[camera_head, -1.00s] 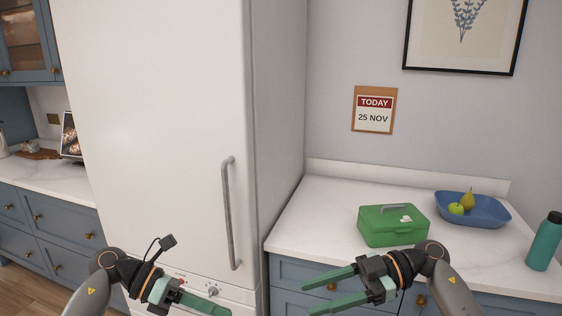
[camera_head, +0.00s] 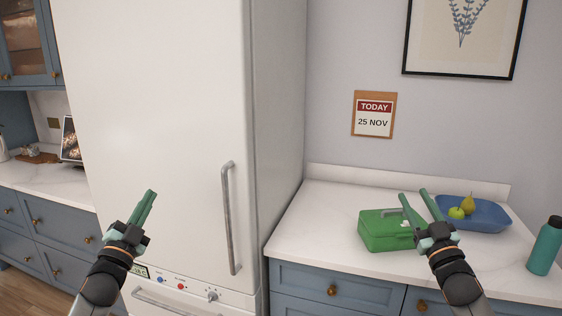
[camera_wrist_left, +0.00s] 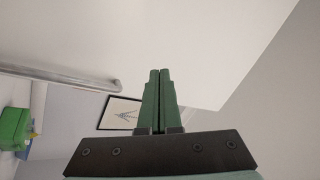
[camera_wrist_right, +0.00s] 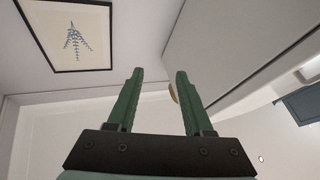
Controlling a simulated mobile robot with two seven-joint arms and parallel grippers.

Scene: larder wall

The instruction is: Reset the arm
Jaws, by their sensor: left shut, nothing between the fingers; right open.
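My left gripper (camera_head: 150,193) points up in front of the white fridge door, with its green fingers together and nothing between them. In the left wrist view its fingers (camera_wrist_left: 159,72) lie side by side. My right gripper (camera_head: 412,193) points up in front of the counter, with its green fingers apart and empty. In the right wrist view a clear gap shows between its fingers (camera_wrist_right: 160,72). In the head view the right gripper covers part of the green lunch box behind it.
The white fridge (camera_head: 165,120) has a long vertical handle (camera_head: 229,215). On the white counter (camera_head: 315,225) are the green box (camera_head: 380,233), a blue tray (camera_head: 492,216) with a pear and an apple, and a teal bottle (camera_head: 545,246). A calendar (camera_head: 373,115) hangs on the wall.

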